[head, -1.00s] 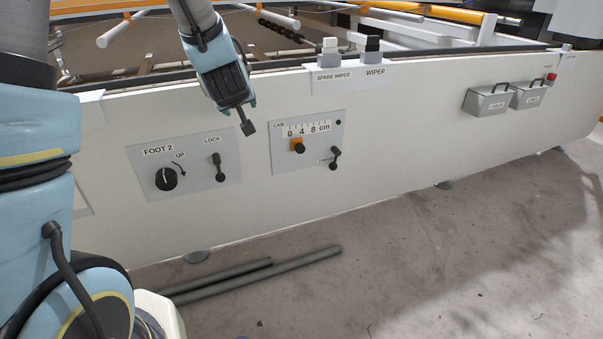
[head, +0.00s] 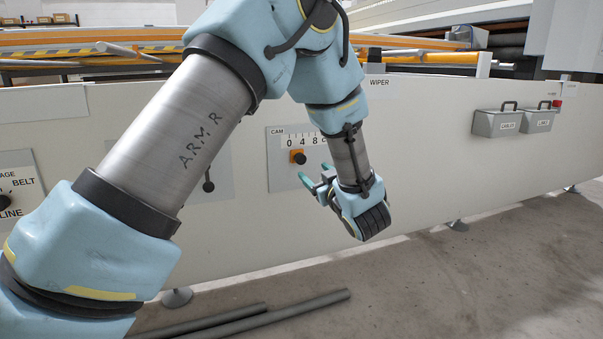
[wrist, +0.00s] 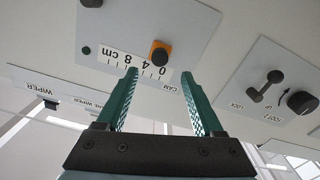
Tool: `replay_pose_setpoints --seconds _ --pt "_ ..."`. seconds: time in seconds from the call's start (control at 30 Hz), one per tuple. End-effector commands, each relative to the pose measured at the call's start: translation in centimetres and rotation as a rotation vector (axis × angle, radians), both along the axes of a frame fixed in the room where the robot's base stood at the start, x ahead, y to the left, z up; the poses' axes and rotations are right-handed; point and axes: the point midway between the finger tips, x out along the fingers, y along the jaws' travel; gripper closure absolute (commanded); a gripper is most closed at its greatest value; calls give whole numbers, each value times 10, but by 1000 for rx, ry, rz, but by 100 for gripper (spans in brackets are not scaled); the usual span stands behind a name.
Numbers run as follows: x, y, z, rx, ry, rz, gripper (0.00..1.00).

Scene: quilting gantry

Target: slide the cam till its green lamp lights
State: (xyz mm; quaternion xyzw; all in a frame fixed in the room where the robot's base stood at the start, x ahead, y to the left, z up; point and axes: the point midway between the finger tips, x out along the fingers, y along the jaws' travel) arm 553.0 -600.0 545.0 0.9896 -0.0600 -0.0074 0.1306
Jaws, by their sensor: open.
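The cam slider (head: 298,157), a black knob on an orange block, sits on the grey CAM panel (head: 277,178), under the low end of its 0-4-8 cm scale. It also shows in the wrist view (wrist: 160,52), where the picture is upside down. A small round lamp (wrist: 87,50) at the panel's corner is dark, not green. My gripper (head: 316,173) is open and empty, its green fingers pointing at the panel. In the wrist view my gripper (wrist: 158,77) has the slider just beyond and between its fingertips, apart from both. My arm hides the panel's right side in the head view.
A black lever (wrist: 92,3) on the CAM panel shows at the wrist view's top edge. The FOOT 2 panel has a black dial (wrist: 302,102) and a lock lever (wrist: 265,86). Two grey boxes (head: 497,123) hang at right. Grey rods (head: 250,322) lie on the floor.

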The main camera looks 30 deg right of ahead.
Motion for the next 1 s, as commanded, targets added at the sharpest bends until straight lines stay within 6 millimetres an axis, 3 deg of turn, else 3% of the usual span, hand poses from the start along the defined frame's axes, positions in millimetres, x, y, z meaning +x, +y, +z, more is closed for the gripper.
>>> replay_pose_setpoints --seconds 0.53,0.7,1.0 --pt "88 -10 -2 -1 -1 1 31" --pt "102 -12 0 1 0 -1 31" --pt "104 -12 1 2 0 -1 31"
